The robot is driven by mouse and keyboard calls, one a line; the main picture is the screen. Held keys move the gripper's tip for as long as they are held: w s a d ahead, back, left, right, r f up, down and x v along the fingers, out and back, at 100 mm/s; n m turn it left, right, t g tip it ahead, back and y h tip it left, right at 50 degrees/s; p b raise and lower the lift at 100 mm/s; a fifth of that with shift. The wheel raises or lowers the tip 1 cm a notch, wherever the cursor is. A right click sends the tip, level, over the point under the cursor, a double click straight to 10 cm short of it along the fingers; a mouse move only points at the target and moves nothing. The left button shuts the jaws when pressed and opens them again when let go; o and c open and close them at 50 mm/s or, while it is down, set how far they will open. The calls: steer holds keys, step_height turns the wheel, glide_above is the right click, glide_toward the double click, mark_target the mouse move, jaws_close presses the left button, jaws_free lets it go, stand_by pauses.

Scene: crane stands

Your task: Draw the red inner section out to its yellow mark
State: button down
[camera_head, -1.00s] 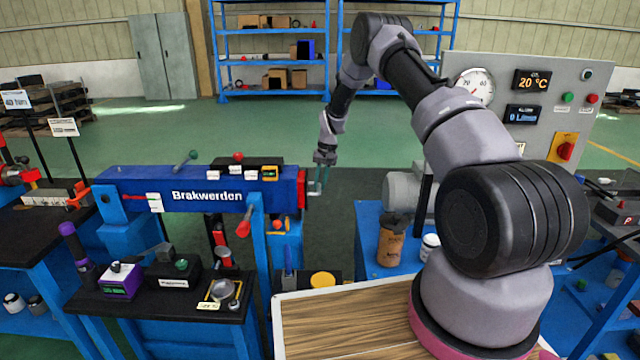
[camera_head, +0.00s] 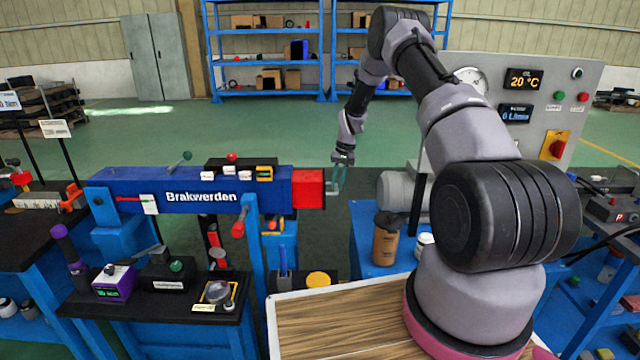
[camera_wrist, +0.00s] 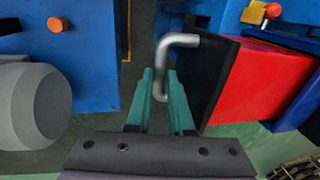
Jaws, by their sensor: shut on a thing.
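The red inner section (camera_head: 308,188) sticks a short way out of the right end of the blue outer boom (camera_head: 190,192), which is lettered "Brakwerden". In the wrist view the red section (camera_wrist: 262,82) shows at right with a dark end plate (camera_wrist: 218,85). A grey bent handle (camera_wrist: 176,42) stands out from that end plate. My gripper (camera_head: 338,182) is at the right end of the red section. Its green fingers (camera_wrist: 160,88) are shut on the handle. I cannot see a yellow mark on the exposed red part.
A grey motor (camera_head: 398,190) stands on a blue bench to the right of my gripper, with a brown canister (camera_head: 385,245) in front. A control panel (camera_head: 530,100) rises behind. A wooden-topped surface (camera_head: 335,325) lies in front. Open floor lies behind the boom.

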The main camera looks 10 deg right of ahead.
steer(key=shift+s+d, duration=0.15)
steer(key=shift+d, duration=1)
steer(key=c, duration=0.8)
jaws_free()
steer(key=shift+a, duration=0.1)
step_height(320, 180, up, 11)
steer(key=d, duration=0.2)
steer(key=shift+s+f, duration=0.15)
steer(key=shift+s, duration=0.05)
